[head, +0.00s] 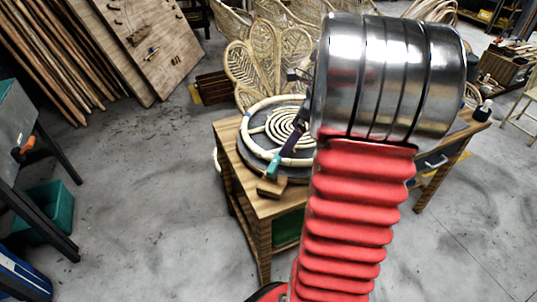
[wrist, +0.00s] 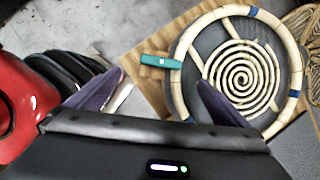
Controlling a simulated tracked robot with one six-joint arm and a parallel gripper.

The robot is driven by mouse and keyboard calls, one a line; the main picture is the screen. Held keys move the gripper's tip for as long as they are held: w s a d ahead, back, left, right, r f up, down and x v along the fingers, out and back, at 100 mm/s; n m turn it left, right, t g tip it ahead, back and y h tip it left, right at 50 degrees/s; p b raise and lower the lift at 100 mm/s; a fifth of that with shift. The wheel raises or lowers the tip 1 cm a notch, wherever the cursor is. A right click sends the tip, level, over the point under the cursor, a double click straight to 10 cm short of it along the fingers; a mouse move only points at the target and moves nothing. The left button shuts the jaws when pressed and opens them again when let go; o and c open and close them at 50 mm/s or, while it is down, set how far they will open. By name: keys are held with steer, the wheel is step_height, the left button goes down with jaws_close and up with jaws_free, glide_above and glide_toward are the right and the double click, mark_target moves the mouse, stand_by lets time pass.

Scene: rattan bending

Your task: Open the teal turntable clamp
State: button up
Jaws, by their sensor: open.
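The teal turntable clamp (wrist: 161,61) is a short bar at the left edge of the round turntable in the wrist view, its right end meeting the pale rattan ring. It also shows small at the front left of the turntable in the head view (head: 272,163). I cannot tell whether it is clamped. The dark turntable (wrist: 210,42) carries a rattan ring with a spiral (wrist: 240,74) inside. My gripper (wrist: 161,80) is open and empty. Its dark purple fingers stand apart, with the clamp beyond and between their tips in the wrist view, not visibly touching it.
The turntable stands on a wooden workbench (head: 249,190), with a small wooden block (head: 271,187) near its front corner. A fan-shaped woven rattan piece (head: 270,65) is behind it. My arm hides the bench's right part. Grey floor at left is mostly clear.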

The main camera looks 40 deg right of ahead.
mark_target(275, 161)
steer(key=shift+d+f+m, duration=0.15)
steer(key=shift+d+m, duration=0.15)
steer(key=shift+d, duration=0.05)
steer(key=shift+f, duration=0.1)
steer(key=x, duration=1.3)
steer(key=shift+w+a+f, duration=0.2)
steer(key=c, duration=0.9)
